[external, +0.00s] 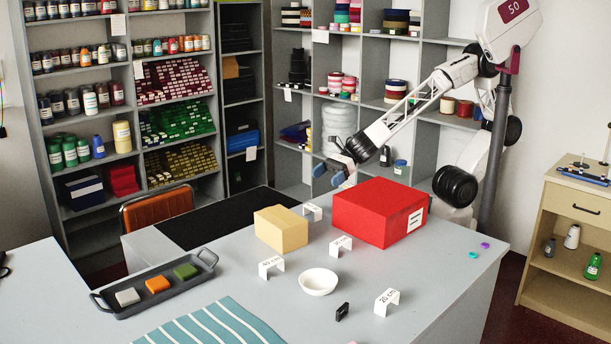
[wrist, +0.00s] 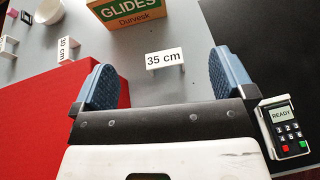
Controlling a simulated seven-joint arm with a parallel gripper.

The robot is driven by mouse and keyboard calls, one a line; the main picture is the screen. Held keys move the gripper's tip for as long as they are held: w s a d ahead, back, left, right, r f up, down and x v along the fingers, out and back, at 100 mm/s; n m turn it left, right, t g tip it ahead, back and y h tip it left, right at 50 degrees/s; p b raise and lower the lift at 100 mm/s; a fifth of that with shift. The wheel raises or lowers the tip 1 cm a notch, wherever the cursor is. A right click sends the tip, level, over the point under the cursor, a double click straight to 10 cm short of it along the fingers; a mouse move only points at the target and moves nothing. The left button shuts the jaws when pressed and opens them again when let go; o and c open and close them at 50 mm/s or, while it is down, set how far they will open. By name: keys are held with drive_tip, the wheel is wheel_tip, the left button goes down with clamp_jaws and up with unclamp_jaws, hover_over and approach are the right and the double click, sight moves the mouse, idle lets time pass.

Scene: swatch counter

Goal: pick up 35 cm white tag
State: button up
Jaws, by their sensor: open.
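The white 35 cm tag (wrist: 165,59) stands on the grey counter in the wrist view, its print facing the camera. In the external view a small white tag (external: 312,211) beside the yellow box appears to be the same one; its print is too small to read. My gripper (external: 332,175) is above the counter's back side, behind the red box. In the wrist view my gripper (wrist: 166,80) has its two blue fingers wide apart with nothing between them. The tag shows between and just beyond the fingertips, apart from both.
The red box (external: 380,212) is close on one side, the yellow GLIDES box (external: 281,229) just beyond the tag. Other tags (external: 387,301), a white bowl (external: 318,282) and a dark tray (external: 126,308) are farther forward. A READY keypad (wrist: 286,127) shows beside my gripper.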

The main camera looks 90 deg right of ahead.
drive_tip(key=shift+a+f+n, duration=0.15)
drive_tip(key=shift+a+n, duration=0.25)
drive_tip(key=shift+f, duration=0.1)
approach(315, 206)
drive_tip(key=shift+r+x, duration=0.2)
drive_tip(key=shift+x, duration=1.65)
drive_tip(key=shift+w+d+f, duration=0.1)
drive_tip(key=shift+w, duration=0.05)
drive_tip(key=shift+f, duration=0.2)
drive_tip(key=shift+y, duration=0.3)
drive_tip(key=shift+x, duration=2.55)
drive_tip(key=shift+f, duration=0.1)
drive_tip(key=shift+c, duration=0.3)
drive_tip(key=c, duration=0.9)
